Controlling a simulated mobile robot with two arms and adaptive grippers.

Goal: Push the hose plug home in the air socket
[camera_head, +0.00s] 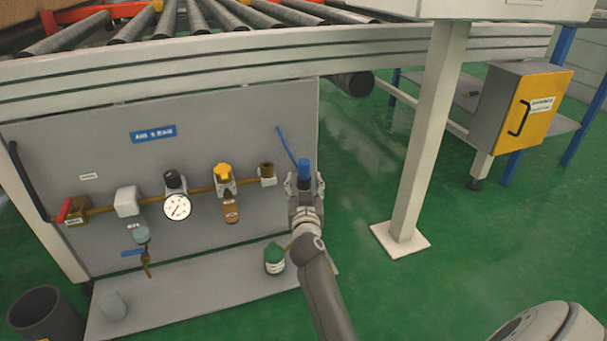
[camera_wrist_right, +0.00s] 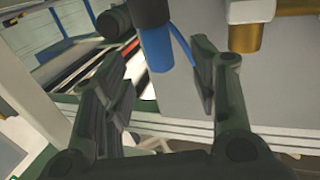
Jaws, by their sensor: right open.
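The blue hose plug (camera_head: 304,170) is at the right edge of the grey panel, just above my right gripper (camera_head: 304,190). The thin blue hose (camera_head: 286,143) runs up and left from it to the panel. The brass air socket (camera_head: 267,169) is a short way left of the plug, apart from it. In the right wrist view, my open right gripper (camera_wrist_right: 155,80) has its fingers either side of the blue plug (camera_wrist_right: 157,52), with gaps showing. The plug has a dark round end (camera_wrist_right: 148,12). The brass socket (camera_wrist_right: 246,37) is at the upper right there. My left gripper is not in view.
The brass pipe (camera_head: 205,188) carries a red-handled valve (camera_head: 65,211), a gauge (camera_head: 177,207) and a yellow-topped valve (camera_head: 223,173). A green bottle (camera_head: 274,259) stands on the ledge below. A white post (camera_head: 425,130) stands to the right. A roller conveyor (camera_head: 190,22) is above.

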